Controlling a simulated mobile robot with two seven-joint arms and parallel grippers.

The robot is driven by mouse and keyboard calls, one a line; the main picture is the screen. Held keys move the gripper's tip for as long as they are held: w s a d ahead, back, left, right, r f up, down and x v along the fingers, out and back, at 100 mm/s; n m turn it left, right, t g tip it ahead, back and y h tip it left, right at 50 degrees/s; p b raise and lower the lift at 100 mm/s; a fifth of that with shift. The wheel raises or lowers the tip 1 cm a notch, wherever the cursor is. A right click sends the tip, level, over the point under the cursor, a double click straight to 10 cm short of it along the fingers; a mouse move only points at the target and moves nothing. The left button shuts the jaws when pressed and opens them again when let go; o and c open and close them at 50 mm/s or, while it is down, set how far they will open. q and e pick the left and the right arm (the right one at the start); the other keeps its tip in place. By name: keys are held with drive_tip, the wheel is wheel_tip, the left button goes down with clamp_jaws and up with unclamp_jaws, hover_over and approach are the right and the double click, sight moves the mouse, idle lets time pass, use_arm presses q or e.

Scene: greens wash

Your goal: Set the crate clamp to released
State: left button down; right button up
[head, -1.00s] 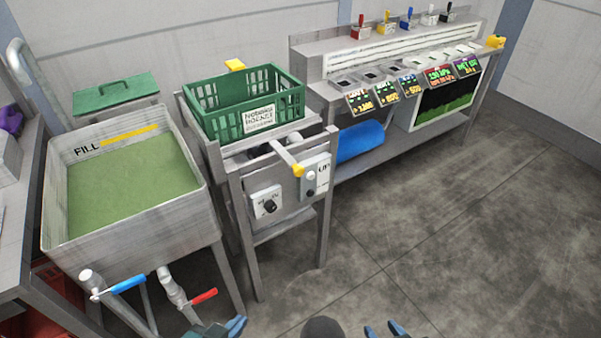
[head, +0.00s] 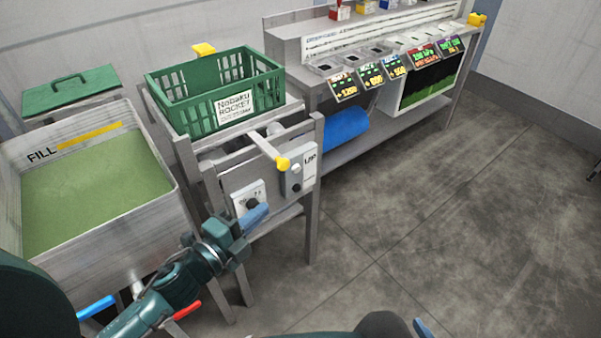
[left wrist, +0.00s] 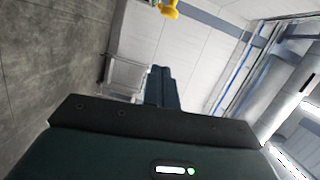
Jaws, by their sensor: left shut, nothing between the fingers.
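The green crate (head: 195,112) sits on a metal stand in the head view. A pale bar with a yellow tip (head: 282,164) sticks out from the stand's front under the crate; it looks like the clamp lever, but no label confirms this. My left gripper (head: 254,217) is shut and empty, just below and left of that tip, in front of the stand's dial plate (head: 247,192), which it partly covers. In the left wrist view its shut fingers (left wrist: 160,86) point toward a yellow piece (left wrist: 169,9) at the top edge. Only a blue fingertip of my right gripper (head: 422,328) shows.
A grey control box (head: 300,176) is beside the yellow tip. A steel sink (head: 90,258) with green water stands left, with blue (head: 96,307) and red (head: 187,310) valve handles near my left arm.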

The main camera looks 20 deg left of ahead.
use_arm(q)
drive_tip(key=shift+w+d+r+m, duration=0.1)
drive_tip(key=shift+w+r+m, duration=0.1)
drive_tip(key=shift+m, duration=0.2)
drive_tip(key=w+d+p, duration=0.1)
drive_tip(key=w, duration=1)
drive_tip(key=shift+w+f, duration=0.25)
drive_tip(key=shift+w, duration=0.05)
